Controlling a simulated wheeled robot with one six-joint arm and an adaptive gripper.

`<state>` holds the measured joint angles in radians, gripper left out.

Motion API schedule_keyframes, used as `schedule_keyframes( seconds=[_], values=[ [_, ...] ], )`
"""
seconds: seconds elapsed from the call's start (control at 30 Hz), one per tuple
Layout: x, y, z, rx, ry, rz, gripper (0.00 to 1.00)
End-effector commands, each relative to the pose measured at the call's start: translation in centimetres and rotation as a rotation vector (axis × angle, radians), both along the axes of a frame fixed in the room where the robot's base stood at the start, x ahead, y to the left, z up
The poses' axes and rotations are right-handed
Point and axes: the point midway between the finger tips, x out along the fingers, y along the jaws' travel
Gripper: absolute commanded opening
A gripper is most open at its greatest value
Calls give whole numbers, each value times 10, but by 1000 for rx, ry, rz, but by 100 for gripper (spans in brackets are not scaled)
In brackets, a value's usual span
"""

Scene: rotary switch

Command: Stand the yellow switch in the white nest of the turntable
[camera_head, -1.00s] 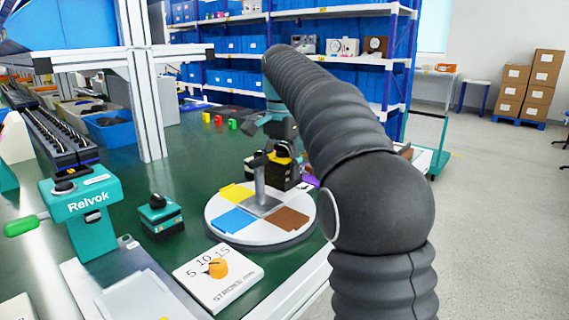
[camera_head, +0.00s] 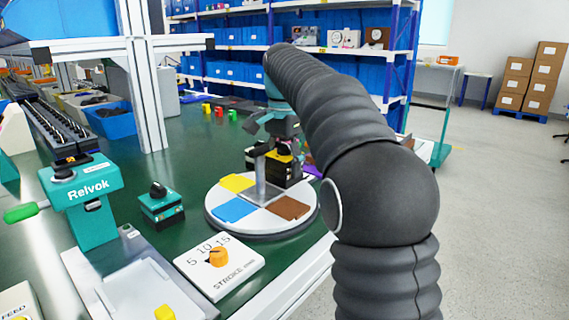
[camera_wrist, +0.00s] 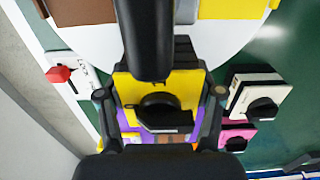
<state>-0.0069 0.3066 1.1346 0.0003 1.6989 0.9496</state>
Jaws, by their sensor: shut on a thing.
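The yellow switch (camera_wrist: 128,88), with a black knob (camera_wrist: 160,110), is between the fingers of my gripper (camera_wrist: 161,94) in the wrist view. My gripper is shut on it. In the head view the switch (camera_head: 284,157) is at the far side of the turntable (camera_head: 218,221), partly hidden by my gripper and the centre post. The turntable has yellow (camera_head: 237,183), blue (camera_head: 234,209) and brown (camera_head: 288,208) nests; the white nest cannot be made out clearly. In the wrist view the switch overlaps the turntable's white edge (camera_wrist: 232,45). I cannot tell whether it touches.
The turntable's grey post (camera_head: 261,180) stands close to my gripper. A black-and-white switch (camera_wrist: 255,95) and a pink one (camera_wrist: 236,137) lie to the right in the wrist view. A teal switch (camera_head: 161,205) and a white stroke dial box (camera_head: 219,264) stand nearer in the head view.

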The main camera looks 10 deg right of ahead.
Motion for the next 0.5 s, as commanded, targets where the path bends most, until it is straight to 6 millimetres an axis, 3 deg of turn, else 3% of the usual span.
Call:
schedule_keyframes(
  seconds=[0.5],
  values=[
    [-1, 1, 6, 1, -1, 0, 36]
  ],
)
